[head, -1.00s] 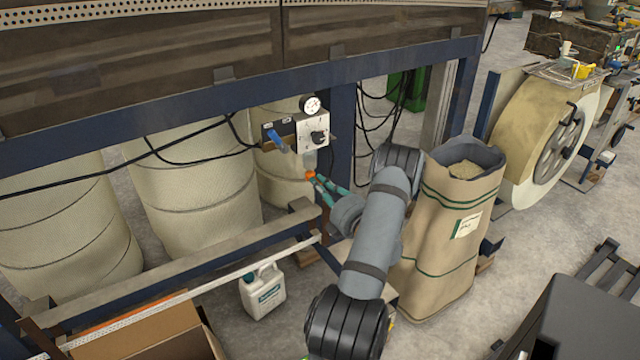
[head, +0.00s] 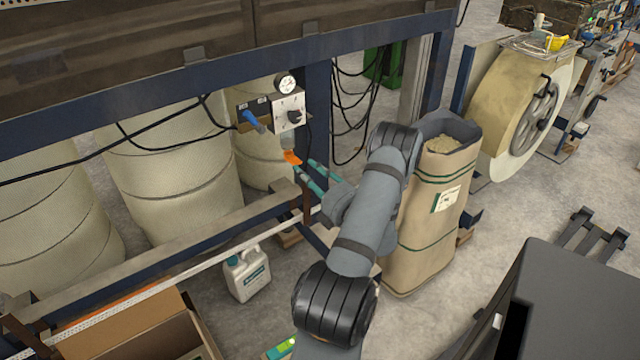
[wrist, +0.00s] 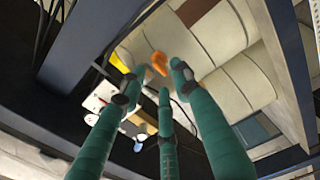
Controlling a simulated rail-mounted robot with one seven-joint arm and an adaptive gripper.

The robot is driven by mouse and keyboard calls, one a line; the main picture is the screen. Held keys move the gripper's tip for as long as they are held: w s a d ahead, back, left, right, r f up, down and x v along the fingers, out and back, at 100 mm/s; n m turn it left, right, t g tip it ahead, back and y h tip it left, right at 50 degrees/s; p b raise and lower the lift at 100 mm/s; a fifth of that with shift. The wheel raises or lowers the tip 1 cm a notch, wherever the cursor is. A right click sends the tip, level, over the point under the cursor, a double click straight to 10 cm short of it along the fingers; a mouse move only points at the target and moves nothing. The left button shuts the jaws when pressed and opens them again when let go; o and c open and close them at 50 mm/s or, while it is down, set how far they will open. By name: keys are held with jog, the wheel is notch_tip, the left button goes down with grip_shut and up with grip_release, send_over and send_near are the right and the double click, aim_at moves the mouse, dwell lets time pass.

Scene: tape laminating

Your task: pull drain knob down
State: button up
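An orange part (head: 292,157), which looks like the drain knob, hangs below the small unit under the gauge panel. The exact gap in depth to the orange part is hard to tell.
A blue frame post (head: 317,110) stands close behind my gripper. A steel rail (head: 150,268) runs below. A filled sack (head: 432,215) stands right of my arm.

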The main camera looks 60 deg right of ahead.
aim_at(301, 163)
jog(key=v, duration=0.7)
jog(key=shift+s, duration=0.2)
jog(key=shift+a, duration=0.1)
jog(key=x, duration=1.2)
jog(key=shift+w+r, duration=0.1)
jog(key=shift+r, duration=0.65)
jog(key=shift+v, duration=0.85)
